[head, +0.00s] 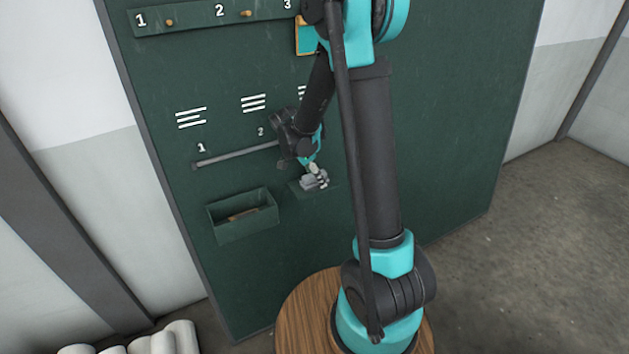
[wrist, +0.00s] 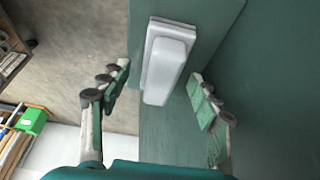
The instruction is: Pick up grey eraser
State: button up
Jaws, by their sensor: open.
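The grey eraser (wrist: 168,58) is a pale block with rounded edges. It lies on a small green ledge (wrist: 226,14) fixed to the green board. In the head view the eraser (head: 308,184) is small and partly covered by the fingers. My gripper (wrist: 160,84) is open, with one finger on each side of the eraser's near end in the wrist view. Gaps show between the pads and the eraser there. In the head view my gripper (head: 316,177) is at the ledge. Contact cannot be made out.
A green box (head: 243,228) holding a brownish item is on the board to the left. A grey rail (head: 236,154) runs above it. Pegs (head: 247,13) line the board's top. White rolls (head: 163,338) lie at lower left. Open floor (head: 545,200) is at right.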

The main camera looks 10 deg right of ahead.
jog(key=shift+f, duration=0.1)
jog(key=c, duration=1.3)
jog(key=shift+o, duration=0.2)
notch_tip(320, 180, up, 20)
